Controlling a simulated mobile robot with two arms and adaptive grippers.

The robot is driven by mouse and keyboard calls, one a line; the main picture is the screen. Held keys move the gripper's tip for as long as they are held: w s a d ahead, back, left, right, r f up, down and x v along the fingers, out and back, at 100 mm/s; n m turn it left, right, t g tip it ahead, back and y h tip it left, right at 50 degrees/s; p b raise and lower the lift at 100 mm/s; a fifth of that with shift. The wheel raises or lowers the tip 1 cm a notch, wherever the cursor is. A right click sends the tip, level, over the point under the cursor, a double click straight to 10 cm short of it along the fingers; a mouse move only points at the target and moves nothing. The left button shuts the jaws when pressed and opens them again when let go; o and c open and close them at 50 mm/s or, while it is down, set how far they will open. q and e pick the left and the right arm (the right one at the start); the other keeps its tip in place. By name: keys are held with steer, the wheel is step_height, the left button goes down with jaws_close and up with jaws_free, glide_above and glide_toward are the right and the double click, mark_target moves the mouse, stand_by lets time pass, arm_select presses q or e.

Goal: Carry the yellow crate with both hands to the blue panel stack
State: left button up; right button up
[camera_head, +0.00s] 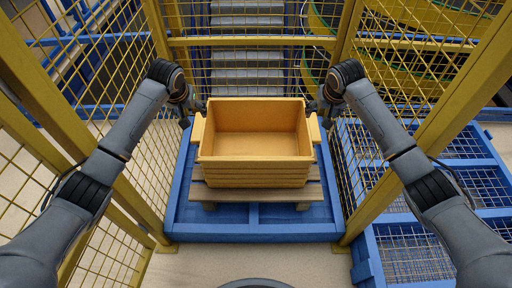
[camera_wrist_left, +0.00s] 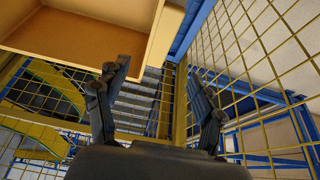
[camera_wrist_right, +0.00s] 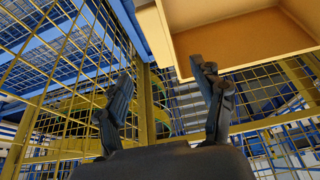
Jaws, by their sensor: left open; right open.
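The yellow crate (camera_head: 254,172) is empty and upright on a wooden pallet (camera_head: 258,193) in the middle of the head view. It has a side handle at left and right. My left gripper (camera_head: 197,106) is open by the crate's far left corner. In the left wrist view its fingers (camera_wrist_left: 158,100) stand apart, with the crate (camera_wrist_left: 85,30) at upper left. My right gripper (camera_head: 312,106) is open by the far right corner. In the right wrist view its fingers (camera_wrist_right: 168,98) are apart and the crate (camera_wrist_right: 240,45) is at upper right. Neither gripper visibly holds the crate.
The pallet stands on a blue frame (camera_head: 253,236). Yellow mesh fences (camera_head: 174,165) rise close on both sides and behind. Blue mesh panels (camera_head: 420,250) lie stacked at the right. Bare floor shows in front.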

mark_target(199, 126)
arm_select(q)
steer(key=x, duration=1.1)
steer(key=shift+f, duration=0.2)
arm_select(e)
steer(key=x, duration=1.1)
steer(key=shift+w+f, duration=0.1)
arm_select(q)
steer(key=shift+w+f, duration=0.25)
steer(key=shift+f, duration=0.35)
arm_select(e)
steer(key=shift+w+f, duration=0.3)
steer(key=shift+f, duration=0.3)
arm_select(q)
steer(key=shift+w+f, duration=0.2)
steer(key=shift+f, duration=0.4)
arm_select(e)
steer(key=shift+w+f, duration=0.2)
steer(key=shift+f, duration=0.4)
arm_select(q)
steer(key=shift+c, duration=0.2)
arm_select(e)
steer(key=shift+c, duration=0.2)
arm_select(q)
jaws_close()
arm_select(e)
jaws_close()
